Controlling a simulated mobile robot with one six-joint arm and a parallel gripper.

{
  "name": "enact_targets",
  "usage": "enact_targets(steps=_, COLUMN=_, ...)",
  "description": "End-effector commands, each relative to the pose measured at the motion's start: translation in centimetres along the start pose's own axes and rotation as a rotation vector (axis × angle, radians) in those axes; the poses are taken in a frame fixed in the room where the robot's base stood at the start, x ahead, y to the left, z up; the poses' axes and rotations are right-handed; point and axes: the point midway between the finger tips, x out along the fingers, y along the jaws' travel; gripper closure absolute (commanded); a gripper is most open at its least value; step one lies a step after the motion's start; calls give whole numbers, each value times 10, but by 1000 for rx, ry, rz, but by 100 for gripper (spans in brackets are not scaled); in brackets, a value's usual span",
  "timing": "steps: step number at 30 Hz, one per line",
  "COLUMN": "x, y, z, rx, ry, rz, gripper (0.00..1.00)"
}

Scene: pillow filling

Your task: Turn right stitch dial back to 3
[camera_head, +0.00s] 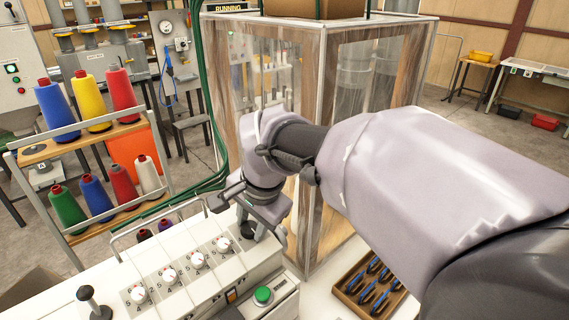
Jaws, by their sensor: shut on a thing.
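The machine's white top (205,290) carries a row of several small white dials with printed numbers; the rightmost white one (223,244) shows clear of my gripper. Beyond it, at the right end of the row, is a dark round knob (248,231), partly hidden; it appears to be the right stitch dial. My gripper (252,222) points down over this knob and is shut on it. The fingers and wrist hide most of it, so its setting cannot be read.
A green button (263,294) sits on the machine's front. A black-capped post (88,298) stands at the left. A thread rack (100,150) with coloured cones is behind left. A clear-walled hopper (290,85) stands close behind my arm. A wooden tray (350,292) lies at the right.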

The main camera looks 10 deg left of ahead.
Motion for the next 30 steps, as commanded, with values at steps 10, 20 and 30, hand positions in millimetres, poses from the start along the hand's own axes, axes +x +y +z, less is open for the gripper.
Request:
enact_targets(steps=10, x=0, y=0, z=0, rx=48, ry=1, rz=1, gripper=100)
enact_targets(steps=20, x=0, y=0, z=0, rx=49, ry=1, rz=1, gripper=100)
enact_targets(steps=30, x=0, y=0, z=0, rx=48, ry=0, rz=2, gripper=47)
